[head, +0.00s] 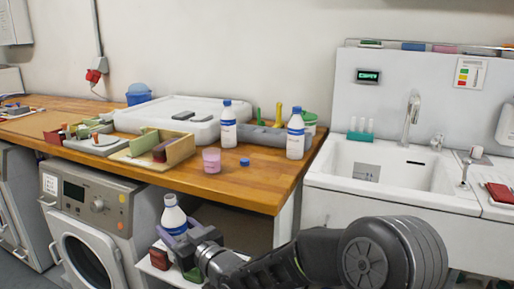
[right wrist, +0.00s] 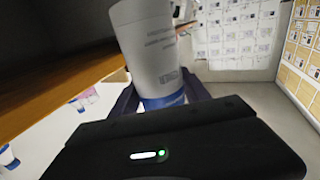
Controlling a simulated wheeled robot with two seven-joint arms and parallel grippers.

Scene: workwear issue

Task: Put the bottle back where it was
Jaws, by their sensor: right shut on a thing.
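My right gripper (head: 178,236) is shut on a white bottle (head: 173,215) with a blue band. The bottle is below the wooden counter's (head: 255,189) front edge, beside the washing machine, and looks roughly upright. Two similar white bottles with blue labels stand on the counter: one at the middle (head: 228,128) and one near the right end (head: 295,138). My left gripper is not in view.
A pink cup (head: 211,160) and a loose blue cap (head: 244,162) are near the counter's front edge. A washing machine (head: 100,215) is below; a sink (head: 385,170) is right.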

